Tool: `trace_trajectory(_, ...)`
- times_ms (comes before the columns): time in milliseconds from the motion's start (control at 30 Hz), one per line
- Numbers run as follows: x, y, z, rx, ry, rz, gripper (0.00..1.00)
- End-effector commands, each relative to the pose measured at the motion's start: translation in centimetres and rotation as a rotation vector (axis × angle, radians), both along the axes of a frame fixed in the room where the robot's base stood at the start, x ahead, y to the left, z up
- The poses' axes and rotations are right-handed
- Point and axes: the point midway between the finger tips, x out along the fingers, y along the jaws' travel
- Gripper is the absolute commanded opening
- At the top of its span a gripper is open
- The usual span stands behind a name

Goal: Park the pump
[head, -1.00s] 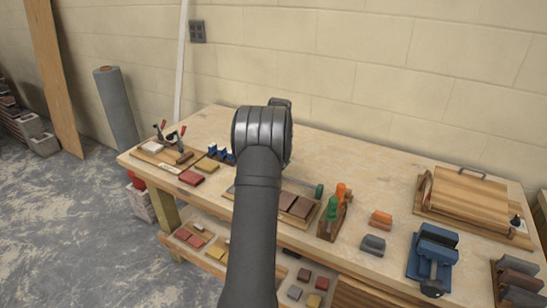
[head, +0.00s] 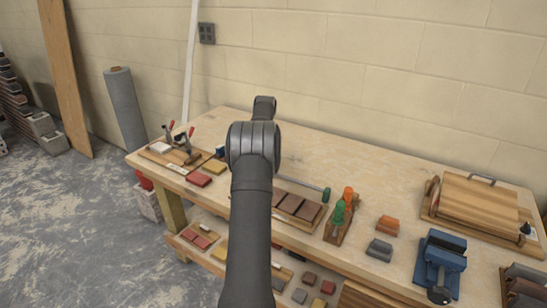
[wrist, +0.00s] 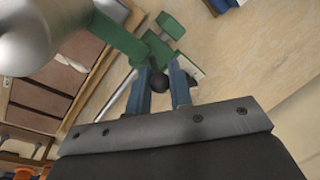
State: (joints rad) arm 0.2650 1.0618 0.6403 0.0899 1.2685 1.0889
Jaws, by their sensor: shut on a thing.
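In the wrist view, my gripper (wrist: 160,88) has its two blue fingers closed around a small dark round piece between their tips. It joins green parts, with a large silver-grey cylinder at the upper left; together they look like the pump (wrist: 118,36), though the join is partly hidden. The cylinder reaches across in front of the brown tiles. In the head view my gripper is hidden behind my arm, and I cannot make out the pump there. No parking place for the pump can be told for certain.
Red and yellow blocks lie left. The bench is clear toward the back wall.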

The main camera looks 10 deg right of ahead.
Motion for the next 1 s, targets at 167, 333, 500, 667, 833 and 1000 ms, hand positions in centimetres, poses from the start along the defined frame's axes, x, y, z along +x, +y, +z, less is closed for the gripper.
trace_trajectory(167,0.8,0.8,0.1,-0.001,-0.003,-0.002,0.0)
trace_trajectory(333,0.9,0.9,0.1,0.0,-0.006,-0.001,0.0)
trace_trajectory(500,0.9,1.0,0.1,0.0,-0.006,0.001,0.35)
trace_trajectory(667,0.9,0.9,0.1,0.0,-0.004,0.0,0.4)
trace_trajectory(833,0.8,0.8,0.2,0.0,-0.003,-0.001,0.4)
trace_trajectory(1000,0.5,0.7,1.9,-0.001,-0.004,-0.001,0.4)
